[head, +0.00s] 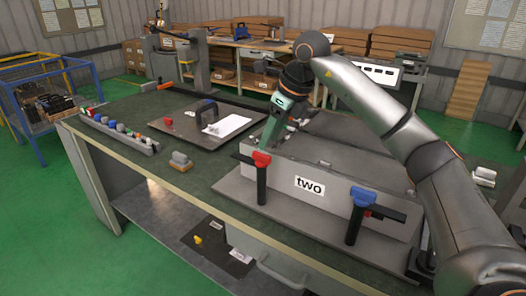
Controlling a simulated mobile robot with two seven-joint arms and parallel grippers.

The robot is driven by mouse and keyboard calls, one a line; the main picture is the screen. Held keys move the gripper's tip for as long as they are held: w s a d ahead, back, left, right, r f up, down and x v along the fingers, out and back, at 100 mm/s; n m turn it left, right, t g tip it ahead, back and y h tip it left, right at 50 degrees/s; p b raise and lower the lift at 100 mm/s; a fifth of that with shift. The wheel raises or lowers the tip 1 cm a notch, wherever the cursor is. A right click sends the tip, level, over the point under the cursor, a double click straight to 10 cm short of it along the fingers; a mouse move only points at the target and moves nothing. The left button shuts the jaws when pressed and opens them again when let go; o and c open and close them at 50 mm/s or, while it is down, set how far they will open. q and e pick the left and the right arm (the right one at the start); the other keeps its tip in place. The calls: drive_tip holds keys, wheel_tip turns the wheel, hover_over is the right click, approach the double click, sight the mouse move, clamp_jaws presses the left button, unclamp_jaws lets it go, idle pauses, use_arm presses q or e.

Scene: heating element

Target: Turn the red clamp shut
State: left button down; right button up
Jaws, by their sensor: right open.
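My right gripper (268,146), with a green body, reaches down just behind and above the red clamp. Its jaws are open; its fingertips are small and partly hidden, so I cannot tell whether they touch the clamp. My left gripper is not in view.
A blue clamp (363,197) stands at the box's front right, its black bar pointing right. A tray with a white sheet (227,126) lies behind left. A small grey block (180,159) and a rack of coloured pieces (118,130) sit further left. My right arm covers the right side.

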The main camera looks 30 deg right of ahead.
sight(262, 154)
drive_tip(key=x, duration=0.5)
drive_tip(key=shift+w, duration=0.1)
clamp_jaws()
idle(1.3)
